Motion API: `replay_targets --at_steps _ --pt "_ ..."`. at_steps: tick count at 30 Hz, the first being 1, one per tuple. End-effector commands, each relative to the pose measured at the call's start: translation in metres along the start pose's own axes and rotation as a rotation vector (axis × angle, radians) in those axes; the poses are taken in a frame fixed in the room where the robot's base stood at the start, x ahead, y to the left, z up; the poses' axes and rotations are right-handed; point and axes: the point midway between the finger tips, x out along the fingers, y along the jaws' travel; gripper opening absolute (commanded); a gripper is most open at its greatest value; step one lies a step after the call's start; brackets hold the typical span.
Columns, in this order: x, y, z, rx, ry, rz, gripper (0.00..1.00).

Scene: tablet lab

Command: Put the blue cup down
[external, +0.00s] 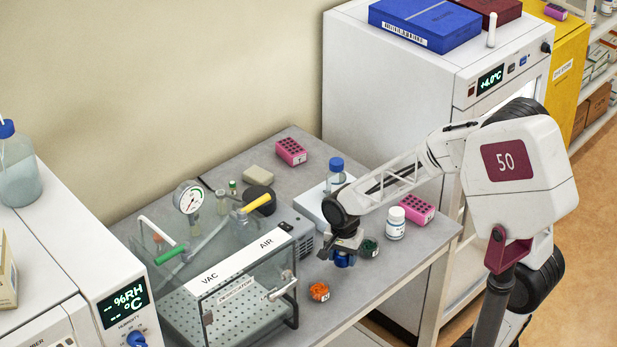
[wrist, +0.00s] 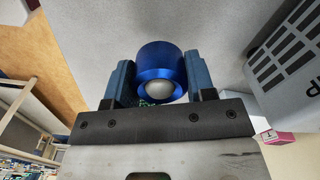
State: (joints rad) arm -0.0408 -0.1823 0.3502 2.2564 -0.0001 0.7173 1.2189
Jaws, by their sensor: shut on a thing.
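The blue cup (external: 343,260) is in my gripper (external: 342,250), over the grey bench top (external: 408,262) between the glass desiccator and the bench's right part. In the wrist view the blue cup (wrist: 160,62) sits between the two fingers of my gripper (wrist: 158,75), which are shut on its sides. A pale round surface shows within its near end. In the external view my gripper hides the cup's upper part. I cannot tell whether its underside touches the bench.
A dark dish with green contents (external: 369,248) stands close right of the cup. A dish with orange pieces (external: 319,292) lies in front, to the left. A white bottle (external: 395,223) and pink rack (external: 417,209) stand behind right. The glass desiccator (external: 240,290) is at left.

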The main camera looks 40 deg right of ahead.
Motion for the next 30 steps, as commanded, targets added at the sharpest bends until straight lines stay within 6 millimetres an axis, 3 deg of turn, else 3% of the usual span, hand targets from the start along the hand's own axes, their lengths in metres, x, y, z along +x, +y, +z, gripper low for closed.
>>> replay_targets --at_steps 13,28,29,30 --pt "0.033 0.0 0.0 0.0 0.0 0.001 0.24" --pt "0.038 0.0 0.0 0.0 0.0 0.0 0.24" --pt "0.038 0.0 0.0 0.0 0.0 0.0 0.53" --pt "0.038 0.0 0.0 0.0 0.0 0.0 0.59"
